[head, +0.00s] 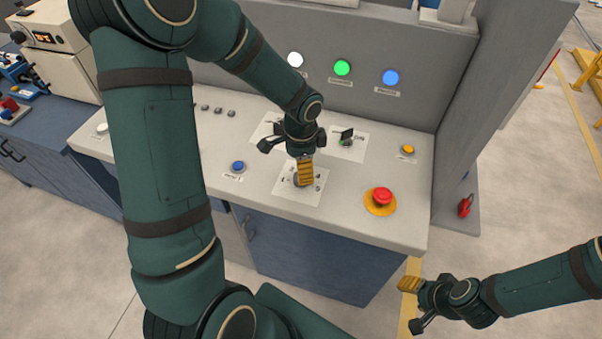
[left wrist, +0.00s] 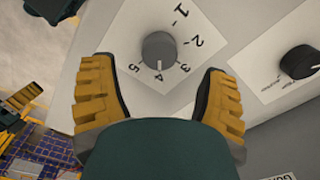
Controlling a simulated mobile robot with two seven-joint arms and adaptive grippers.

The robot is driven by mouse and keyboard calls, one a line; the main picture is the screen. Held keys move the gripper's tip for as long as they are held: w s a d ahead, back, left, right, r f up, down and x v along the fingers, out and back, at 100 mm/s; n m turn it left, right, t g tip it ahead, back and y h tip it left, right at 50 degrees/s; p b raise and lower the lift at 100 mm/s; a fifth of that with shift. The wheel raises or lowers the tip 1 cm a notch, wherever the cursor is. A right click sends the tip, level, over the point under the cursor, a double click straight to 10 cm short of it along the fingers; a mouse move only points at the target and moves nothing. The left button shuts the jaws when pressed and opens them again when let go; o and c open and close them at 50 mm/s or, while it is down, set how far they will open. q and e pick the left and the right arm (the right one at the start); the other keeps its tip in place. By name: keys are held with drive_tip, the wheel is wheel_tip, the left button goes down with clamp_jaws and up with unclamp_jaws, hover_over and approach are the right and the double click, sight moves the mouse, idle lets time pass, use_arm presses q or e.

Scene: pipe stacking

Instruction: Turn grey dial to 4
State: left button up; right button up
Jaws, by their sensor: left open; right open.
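The grey dial (left wrist: 158,47) sits on a white plate with numbers 1 to 5 around it, in the left wrist view. The light mark on its edge points at the 4. My left gripper (left wrist: 158,75) is open, with one yellow finger on each side of the picture and the dial between and just beyond them. I see no finger touching the dial. In the head view the left gripper (head: 305,172) hangs over the dial's plate (head: 287,194) and mostly covers the dial. My right gripper (head: 412,303) is open and empty, low at the right over the floor.
A black knob (left wrist: 300,62) is on the neighbouring plate. A red emergency button (head: 381,195), an orange button (head: 408,149) and a blue button (head: 238,165) stand on the console top. White, green (head: 342,68) and blue lamps are on the back panel.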

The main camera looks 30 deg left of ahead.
use_arm(q)
wheel_tip(320, 180, up, 7)
idle(0.3)
idle(0.5)
